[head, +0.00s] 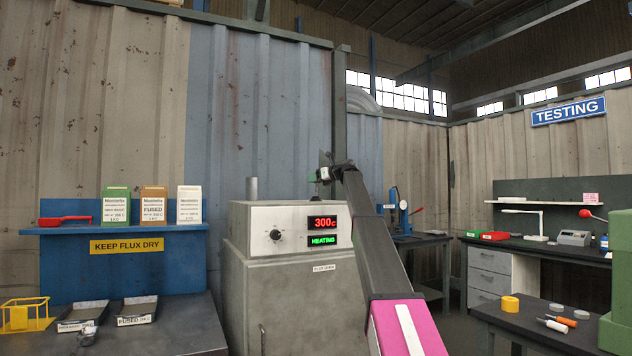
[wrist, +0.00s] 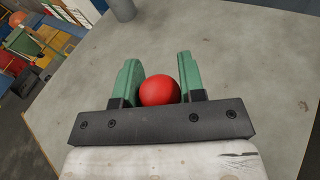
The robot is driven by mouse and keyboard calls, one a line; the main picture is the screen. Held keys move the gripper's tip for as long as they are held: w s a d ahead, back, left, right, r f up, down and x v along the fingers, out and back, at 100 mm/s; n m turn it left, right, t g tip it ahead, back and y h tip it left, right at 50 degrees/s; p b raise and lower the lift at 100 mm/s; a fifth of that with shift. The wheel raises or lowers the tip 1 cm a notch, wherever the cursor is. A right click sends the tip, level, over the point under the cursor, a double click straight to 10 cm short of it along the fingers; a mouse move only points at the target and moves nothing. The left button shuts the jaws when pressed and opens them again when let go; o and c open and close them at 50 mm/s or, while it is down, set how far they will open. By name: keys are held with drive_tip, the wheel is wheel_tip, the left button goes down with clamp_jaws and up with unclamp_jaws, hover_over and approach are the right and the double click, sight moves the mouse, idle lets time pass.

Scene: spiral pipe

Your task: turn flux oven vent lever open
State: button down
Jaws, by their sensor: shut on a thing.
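The flux oven (head: 275,285) is a grey metal box in the middle of the head view, with red "300c" and green "HEATING" displays. Its flat grey top (wrist: 260,70) fills much of the wrist view. A round red knob (wrist: 160,90) sits between the green fingers of my gripper (wrist: 157,68), which is shut on it. I take it for the vent lever's knob; the lever's stem is hidden. In the head view my gripper (head: 319,174) is small, above the oven's right side, and the knob cannot be made out.
A short grey pipe (head: 252,190) rises from the oven's top left; a grey cylinder (wrist: 122,8) shows in the wrist view. A blue shelf (head: 60,230) with three boxes stands left. A dark bench (head: 540,330) stands right. A corrugated wall is behind.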

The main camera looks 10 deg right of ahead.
drive_tip(key=shift+m+g+h, duration=0.3)
drive_tip(key=shift+g+h, duration=0.1)
drive_tip(key=shift+g, duration=0.1)
drive_tip(key=shift+w+a+f, duration=0.1)
drive_tip(key=shift+w+a, duration=0.1)
drive_tip(key=shift+w, duration=0.45)
drive_tip(key=shift+w+a+f, duration=0.1)
drive_tip(key=shift+w+a, duration=0.1)
drive_tip(key=shift+w, duration=0.5)
drive_tip(key=shift+w+a+f, duration=0.1)
drive_tip(key=shift+w+a, duration=0.1)
drive_tip(key=shift+w, duration=0.45)
drive_tip(key=shift+w+a+f, duration=0.25)
drive_tip(key=shift+w+f, duration=0.3)
drive_tip(key=shift+w, duration=0.1)
drive_tip(key=shift+f, duration=0.1)
drive_tip(key=c, duration=0.8)
unclamp_jaws()
drive_tip(key=shift+o, duration=0.3)
